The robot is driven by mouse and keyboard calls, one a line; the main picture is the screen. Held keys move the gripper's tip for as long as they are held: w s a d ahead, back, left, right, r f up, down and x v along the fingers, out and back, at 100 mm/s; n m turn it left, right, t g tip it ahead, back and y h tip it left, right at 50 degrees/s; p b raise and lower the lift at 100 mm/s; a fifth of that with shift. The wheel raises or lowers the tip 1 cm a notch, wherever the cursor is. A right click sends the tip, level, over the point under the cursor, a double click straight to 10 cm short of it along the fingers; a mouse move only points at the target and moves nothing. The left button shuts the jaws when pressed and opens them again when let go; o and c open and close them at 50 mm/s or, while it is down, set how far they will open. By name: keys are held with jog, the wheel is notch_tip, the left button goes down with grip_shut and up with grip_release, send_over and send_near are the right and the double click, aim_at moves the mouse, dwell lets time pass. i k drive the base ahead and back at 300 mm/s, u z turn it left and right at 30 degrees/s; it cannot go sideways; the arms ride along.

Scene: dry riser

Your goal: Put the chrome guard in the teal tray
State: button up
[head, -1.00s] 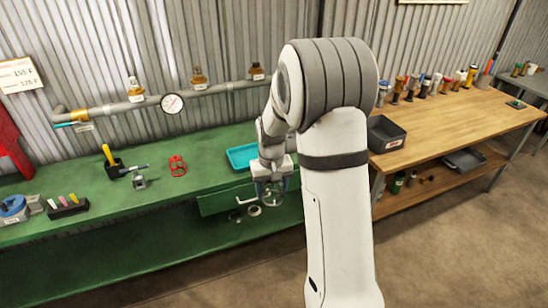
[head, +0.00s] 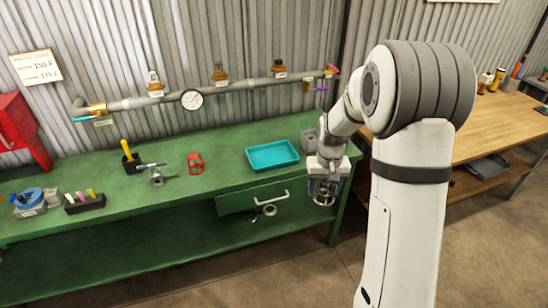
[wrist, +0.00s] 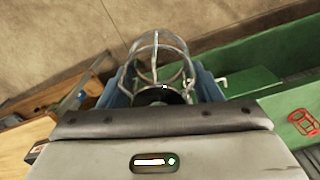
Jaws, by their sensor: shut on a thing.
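My gripper (head: 325,184) is shut on the chrome guard (head: 322,198), a wire cage, held just off the bench's front edge near its right end. In the wrist view the chrome guard (wrist: 160,52) sticks out from between the blue fingers of my gripper (wrist: 165,88). The teal tray (head: 272,155) lies on the green bench, to the left of my gripper and farther back. It looks empty and is in full view. Part of the guard is hidden by my gripper.
A red guard (head: 195,163) stands on the green bench (head: 225,150) left of the tray. A drawer (head: 252,198) sticks out below the tray. A grey bin (head: 308,141) is right of the tray. A pipe with a gauge (head: 192,99) runs along the wall.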

aim_at(272, 158)
jog(key=z, duration=0.05)
jog(key=i, duration=1.65)
jog(key=u, duration=0.1)
